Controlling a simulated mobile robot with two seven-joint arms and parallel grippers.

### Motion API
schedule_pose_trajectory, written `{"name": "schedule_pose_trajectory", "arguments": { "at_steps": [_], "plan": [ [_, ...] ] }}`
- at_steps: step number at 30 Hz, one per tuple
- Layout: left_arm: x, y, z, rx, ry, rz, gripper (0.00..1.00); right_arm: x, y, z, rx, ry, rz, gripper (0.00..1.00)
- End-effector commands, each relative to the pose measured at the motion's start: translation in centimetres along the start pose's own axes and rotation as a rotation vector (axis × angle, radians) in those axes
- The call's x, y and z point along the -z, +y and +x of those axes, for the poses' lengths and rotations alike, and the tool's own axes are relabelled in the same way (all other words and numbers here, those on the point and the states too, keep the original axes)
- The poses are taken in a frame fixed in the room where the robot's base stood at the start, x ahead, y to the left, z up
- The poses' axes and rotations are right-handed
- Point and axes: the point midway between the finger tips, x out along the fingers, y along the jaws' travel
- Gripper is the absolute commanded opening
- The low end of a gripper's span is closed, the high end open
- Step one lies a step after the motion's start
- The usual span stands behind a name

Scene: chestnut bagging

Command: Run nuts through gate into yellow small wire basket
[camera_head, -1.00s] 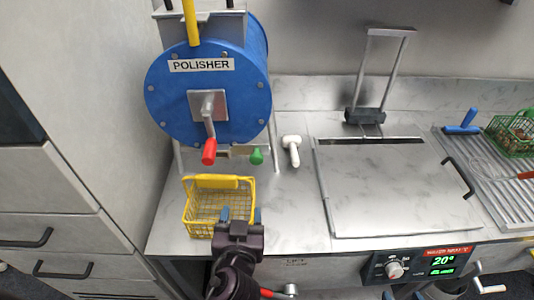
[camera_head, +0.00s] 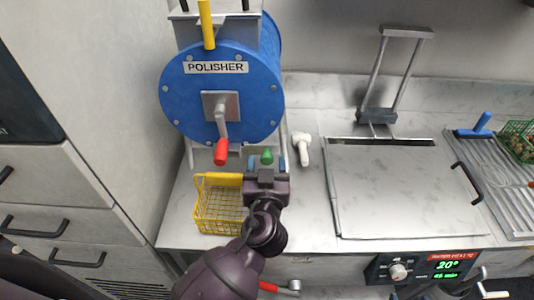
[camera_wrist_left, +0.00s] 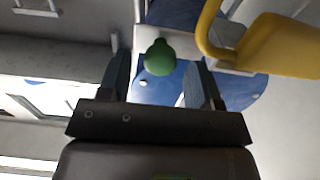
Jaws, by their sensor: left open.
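The blue drum polisher (camera_head: 180,105) stands at the back left of the counter, with a red-handled crank on its front. Its green gate knob (camera_head: 267,157) shows low on the front. My left gripper (camera_head: 267,164) is open at the knob. In the left wrist view the green knob (camera_wrist_left: 160,58) lies between the two open fingertips (camera_wrist_left: 159,78), with no clear contact. The yellow wire basket (camera_head: 216,212) stands empty on the counter below the drum, left of my gripper. No nuts show at the gate.
A white tool (camera_head: 303,147) lies right of the knob. A flat steel lid (camera_head: 395,190) with an upright handle covers the middle of the counter. A green basket (camera_head: 517,140) of nuts stands far right. Dark parts at the bottom edge may be my right gripper (camera_head: 455,290).

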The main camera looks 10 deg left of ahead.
Motion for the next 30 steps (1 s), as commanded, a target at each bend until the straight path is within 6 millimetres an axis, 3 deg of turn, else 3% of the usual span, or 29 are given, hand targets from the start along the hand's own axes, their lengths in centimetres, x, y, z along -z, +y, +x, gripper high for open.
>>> {"name": "schedule_pose_trajectory", "arguments": {
  "at_steps": [6,17,28,30],
  "plan": [
    [0.0,0.0,1.9,-0.001,0.000,0.002,0.58,0.5,0.0,-0.2,0.000,0.001,0.000,0.64],
    [-0.1,0.0,2.2,0.000,-0.001,0.000,0.58,0.6,0.0,-0.1,0.001,0.004,0.002,0.64],
    [-0.1,0.0,2.2,-0.001,-0.001,0.000,0.03,0.6,0.0,-0.1,0.001,0.005,0.002,0.64],
    [-0.1,0.0,2.2,-0.001,-0.001,0.000,0.00,0.6,0.0,-0.1,0.001,0.005,0.002,0.64]
  ]
}}
